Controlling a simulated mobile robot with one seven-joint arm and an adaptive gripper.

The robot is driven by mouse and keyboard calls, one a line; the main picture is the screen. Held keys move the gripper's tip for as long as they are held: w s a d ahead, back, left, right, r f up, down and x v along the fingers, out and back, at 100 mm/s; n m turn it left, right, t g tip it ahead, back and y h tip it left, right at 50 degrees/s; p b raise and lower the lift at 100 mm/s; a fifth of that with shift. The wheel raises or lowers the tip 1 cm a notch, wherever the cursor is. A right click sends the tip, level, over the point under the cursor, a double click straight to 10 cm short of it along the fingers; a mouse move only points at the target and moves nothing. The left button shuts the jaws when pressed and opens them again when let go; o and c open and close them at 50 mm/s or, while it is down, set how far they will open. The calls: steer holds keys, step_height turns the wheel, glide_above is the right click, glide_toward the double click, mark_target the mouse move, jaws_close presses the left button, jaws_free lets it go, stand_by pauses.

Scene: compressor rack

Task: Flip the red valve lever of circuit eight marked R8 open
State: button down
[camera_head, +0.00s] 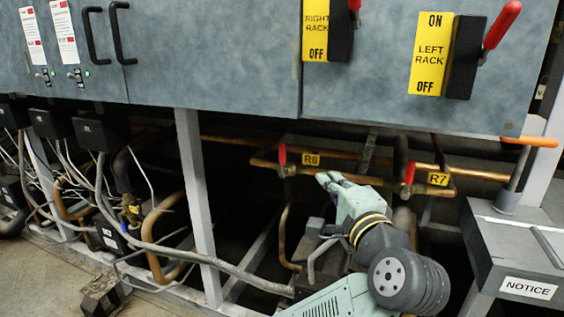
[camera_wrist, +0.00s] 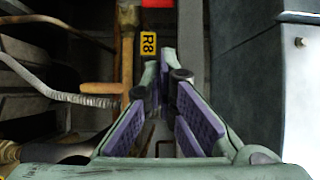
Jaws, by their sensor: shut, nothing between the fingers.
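The yellow R8 label (camera_wrist: 149,43) shows sideways in the wrist view, just beyond my fingertips. A red part (camera_wrist: 158,3), cut off by the top edge, is close to it. In the head view a label (camera_head: 311,159), too small to read surely as R8 or R6, sits on a copper pipe. Left of it a red lever (camera_head: 282,155) stands upright. My gripper (camera_head: 325,178) is below and right of that lever, apart from it. In the wrist view my gripper (camera_wrist: 165,70) has its fingertips together and holds nothing.
Another red lever (camera_head: 409,172) stands beside the R7 label (camera_head: 438,179), right of my gripper. The blue-grey cabinet (camera_head: 220,60) overhangs the pipes. A grey upright post (camera_head: 198,200) stands left. A grey block with a NOTICE sign (camera_head: 528,288) is at right.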

steer(key=shift+f, duration=0.1)
steer(key=p, duration=0.3)
glide_toward(283, 160)
steer(key=w+d+r, duration=0.2)
steer(key=w+d, duration=0.2)
steer(key=w, duration=0.1)
steer(key=shift+w+a+f+p, duration=0.15)
steer(key=shift+w+a+p, duration=0.1)
steer(key=shift+w+a, duration=0.5)
steer(key=shift+w+a+f+p, duration=0.15)
steer(key=shift+w+a, duration=0.25)
steer(key=shift+a, duration=0.55)
steer(key=shift+a+r, duration=0.1)
steer(key=shift+a, duration=0.1)
